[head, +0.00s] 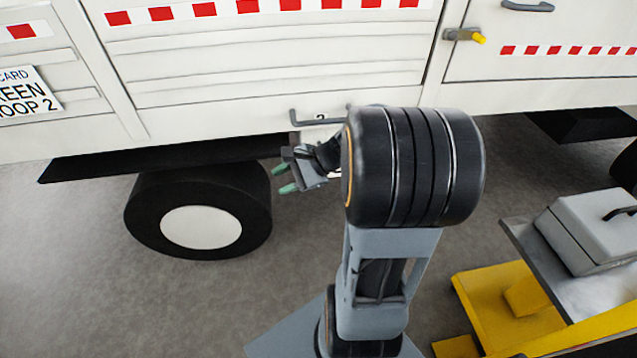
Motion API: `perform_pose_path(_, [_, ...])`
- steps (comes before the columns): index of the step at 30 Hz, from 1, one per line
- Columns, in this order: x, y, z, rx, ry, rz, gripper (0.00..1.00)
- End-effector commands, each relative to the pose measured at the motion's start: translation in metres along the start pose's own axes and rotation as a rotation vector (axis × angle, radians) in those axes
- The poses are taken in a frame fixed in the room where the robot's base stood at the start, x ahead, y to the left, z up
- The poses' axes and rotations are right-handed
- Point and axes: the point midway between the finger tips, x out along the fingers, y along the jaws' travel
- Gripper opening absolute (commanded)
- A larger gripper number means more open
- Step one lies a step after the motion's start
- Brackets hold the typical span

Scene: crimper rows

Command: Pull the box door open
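The white box body of a truck (270,85) fills the top of the head view. Its large ribbed panel (230,65) is flush with the frame and looks shut. My gripper (285,178) has green fingertips held apart, empty, below the bar handle, pointing left. My arm hides part of it.
A truck wheel (200,212) is left of my gripper, under a dark skirt (150,160). A yellow stand (505,305) with a grey tray (545,258) and grey case (592,230) stands at the right. Grey floor (90,300) is clear at lower left.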

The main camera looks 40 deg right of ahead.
Motion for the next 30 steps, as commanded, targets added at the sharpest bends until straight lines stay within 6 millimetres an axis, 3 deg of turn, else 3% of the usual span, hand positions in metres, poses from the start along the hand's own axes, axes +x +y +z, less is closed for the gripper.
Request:
perform_pose_path(1, [0.015,0.010,-0.051,0.145,-0.036,-0.110,0.39])
perform_pose_path(3, [0.013,0.007,-0.096,0.319,-0.089,-0.273,0.39])
perform_pose_path(9, [-0.014,0.015,-0.210,0.664,-0.202,-0.677,0.39])
perform_pose_path(12, [-0.029,0.024,-0.249,0.761,-0.236,-0.823,0.39])
perform_pose_path(15, [-0.041,0.032,-0.274,0.821,-0.258,-0.921,0.39])
perform_pose_path(20, [-0.046,0.032,-0.292,0.858,-0.273,-0.990,0.39])
perform_pose_path(30, [-0.013,-0.017,-0.303,0.859,-0.274,-0.994,0.39])
